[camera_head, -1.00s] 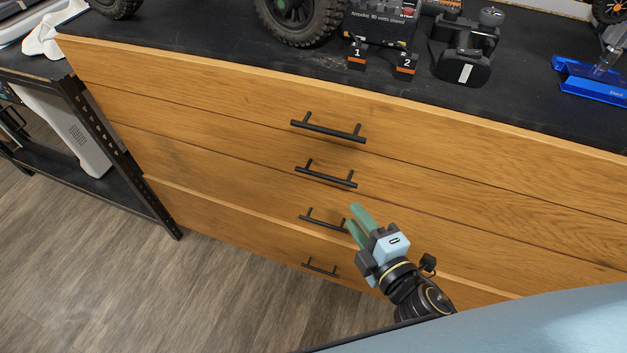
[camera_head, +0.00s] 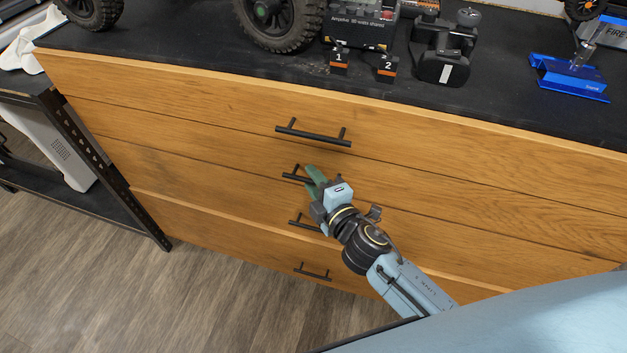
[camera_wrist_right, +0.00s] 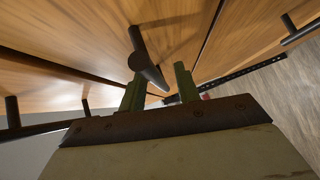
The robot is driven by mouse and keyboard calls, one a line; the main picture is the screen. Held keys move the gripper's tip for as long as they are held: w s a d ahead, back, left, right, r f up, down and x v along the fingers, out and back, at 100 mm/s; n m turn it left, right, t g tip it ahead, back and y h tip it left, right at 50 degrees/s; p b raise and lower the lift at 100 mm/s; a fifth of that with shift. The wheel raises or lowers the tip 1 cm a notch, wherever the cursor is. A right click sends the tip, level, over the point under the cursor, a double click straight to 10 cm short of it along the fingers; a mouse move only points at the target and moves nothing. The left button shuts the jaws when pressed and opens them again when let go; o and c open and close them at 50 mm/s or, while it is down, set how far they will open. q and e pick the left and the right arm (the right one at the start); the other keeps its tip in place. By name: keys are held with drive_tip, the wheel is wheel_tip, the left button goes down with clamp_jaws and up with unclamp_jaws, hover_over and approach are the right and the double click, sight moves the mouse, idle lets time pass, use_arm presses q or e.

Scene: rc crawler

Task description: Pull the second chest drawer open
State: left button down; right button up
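The chest has wooden drawer fronts with black bar handles. The second drawer (camera_head: 180,150) looks shut. Its handle (camera_head: 292,176) shows at the left end in the head view; the rest is hidden behind my right gripper (camera_head: 313,180). The green fingers are at this handle. In the right wrist view my right gripper (camera_wrist_right: 160,90) has its fingers apart, and a dark handle bar (camera_wrist_right: 146,62) runs into the gap between them. I cannot tell whether either finger touches it. My left gripper is not in view.
The top drawer's handle (camera_head: 313,132) is just above my gripper; the third handle (camera_head: 303,222) and bottom handle (camera_head: 313,271) are below. A black shelf rack (camera_head: 95,150) stands left of the chest. The wood floor (camera_head: 120,290) in front is clear.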

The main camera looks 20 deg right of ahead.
drive_tip(key=shift+w, duration=0.2)
clamp_jaws()
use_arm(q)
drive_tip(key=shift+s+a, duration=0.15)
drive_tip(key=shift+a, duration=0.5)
